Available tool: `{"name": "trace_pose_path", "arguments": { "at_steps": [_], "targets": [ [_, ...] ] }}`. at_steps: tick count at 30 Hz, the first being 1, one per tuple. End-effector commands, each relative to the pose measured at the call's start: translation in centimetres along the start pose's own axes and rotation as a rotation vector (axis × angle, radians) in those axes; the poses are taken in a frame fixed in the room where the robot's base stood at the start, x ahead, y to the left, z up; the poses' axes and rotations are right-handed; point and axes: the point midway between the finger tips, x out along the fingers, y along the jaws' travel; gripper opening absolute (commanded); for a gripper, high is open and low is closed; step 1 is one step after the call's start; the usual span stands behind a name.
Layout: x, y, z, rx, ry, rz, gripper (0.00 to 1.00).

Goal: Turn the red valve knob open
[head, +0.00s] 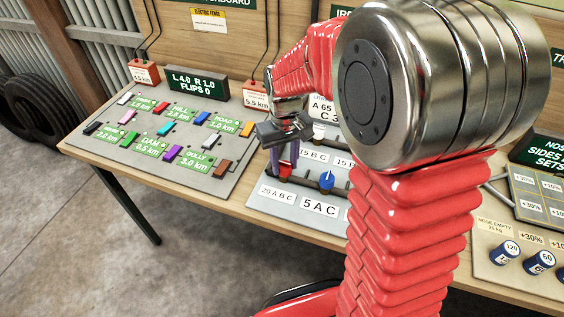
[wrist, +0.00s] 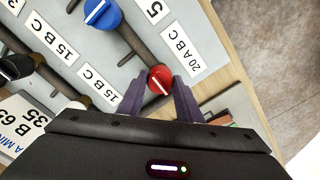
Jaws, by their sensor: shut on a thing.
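The red valve knob (wrist: 160,79) shows in the wrist view as a round cap with a white line running diagonally across its top. It sits on a dark pipe on the grey panel (wrist: 118,70), beside the "20 A B C" label. My gripper (wrist: 160,90) has its two purple fingers shut on the red knob, one on each side. In the head view my gripper (head: 284,160) reaches down from above onto the red knob (head: 286,170), which is partly hidden behind the fingers.
A blue knob (head: 327,180) stands to the right of the red one; it also shows in the wrist view (wrist: 102,14). A board with coloured blocks (head: 170,140) lies to the left on the bench. My arm hides part of the valve panel in the head view.

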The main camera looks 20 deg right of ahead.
Motion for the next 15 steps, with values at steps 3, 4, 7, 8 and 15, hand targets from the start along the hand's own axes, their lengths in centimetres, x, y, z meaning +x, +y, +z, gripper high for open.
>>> {"name": "trace_pose_path", "arguments": {
  "at_steps": [3, 4, 7, 8, 15],
  "targets": [
    [-0.28, 0.13, -0.46, -0.030, 0.014, 0.003, 0.10],
    [-0.28, 0.13, -0.46, -0.036, 0.014, 0.003, 0.10],
    [-0.28, 0.13, -0.46, -0.046, 0.015, 0.003, 0.10],
    [-0.29, 0.13, -0.47, -0.047, 0.015, 0.003, 0.10],
    [-0.29, 0.13, -0.47, -0.048, 0.015, 0.003, 0.10]
  ]
}}
